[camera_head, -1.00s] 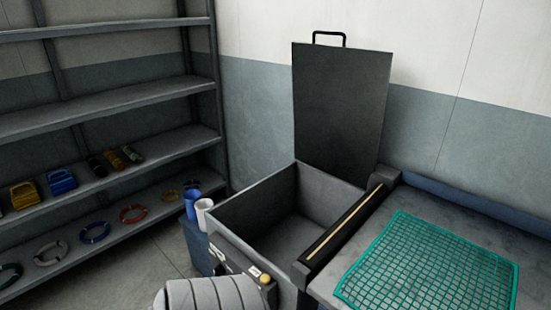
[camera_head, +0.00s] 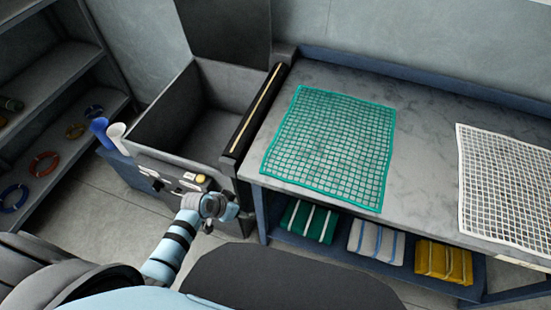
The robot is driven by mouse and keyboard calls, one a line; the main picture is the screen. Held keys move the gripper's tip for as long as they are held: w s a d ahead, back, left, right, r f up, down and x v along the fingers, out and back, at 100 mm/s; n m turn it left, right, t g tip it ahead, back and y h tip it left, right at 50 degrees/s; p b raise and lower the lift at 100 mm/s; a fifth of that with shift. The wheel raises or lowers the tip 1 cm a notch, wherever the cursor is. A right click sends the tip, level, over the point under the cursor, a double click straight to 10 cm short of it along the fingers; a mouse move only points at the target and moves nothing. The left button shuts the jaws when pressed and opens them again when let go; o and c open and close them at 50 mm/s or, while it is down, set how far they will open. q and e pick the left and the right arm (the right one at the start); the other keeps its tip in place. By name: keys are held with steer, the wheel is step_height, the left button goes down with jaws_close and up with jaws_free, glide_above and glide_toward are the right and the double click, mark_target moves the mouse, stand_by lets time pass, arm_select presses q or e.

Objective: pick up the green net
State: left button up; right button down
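The green net (camera_head: 330,146) lies flat on the grey worktable (camera_head: 425,150), near its left end, in the head view. It is a roughly square mesh with a teal border, and nothing covers it. Part of one of my arms shows at the lower left, below the open bin and left of the table.
A white net (camera_head: 505,185) lies on the table at the right. Folded green (camera_head: 308,221), white (camera_head: 377,241) and yellow (camera_head: 443,262) bundles sit on the shelf below. An open grey bin (camera_head: 165,115) stands left of the table, with cups (camera_head: 117,130) beside it. Shelving (camera_head: 60,55) stands far left.

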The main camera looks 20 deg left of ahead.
arm_select(q)
steer(key=w+d+r+m+t+h+p, duration=0.1)
steer(key=w+d+r+m, duration=0.15)
steer(key=r, duration=0.55)
steer(key=w+d+r+m+h+p, duration=0.1)
steer(key=w+d+r+p, duration=0.15)
steer(key=r, duration=0.55)
arm_select(e)
step_height(320, 180, up, 4)
steer(key=b, duration=0.1)
arm_select(q)
steer(key=b, duration=0.3)
glide_toward(279, 174)
steer(key=shift+w+d+f+h, duration=0.1)
steer(key=shift+w+f+h, duration=0.25)
steer(key=shift+f, duration=0.2)
steer(key=b+x, duration=0.3)
steer(key=x, duration=0.1)
steer(key=shift+w+f+b, duration=0.1)
steer(key=shift+f+b, duration=0.05)
steer(key=shift+b, duration=0.15)
steer(key=shift+w+d+f, duration=0.15)
steer(key=shift+w, duration=0.1)
arm_select(e)
step_height(279, 174, down, 6)
steer(key=shift+w+f, duration=0.15)
steer(key=shift+f, duration=0.1)
arm_select(q)
steer(key=shift+s, duration=0.1)
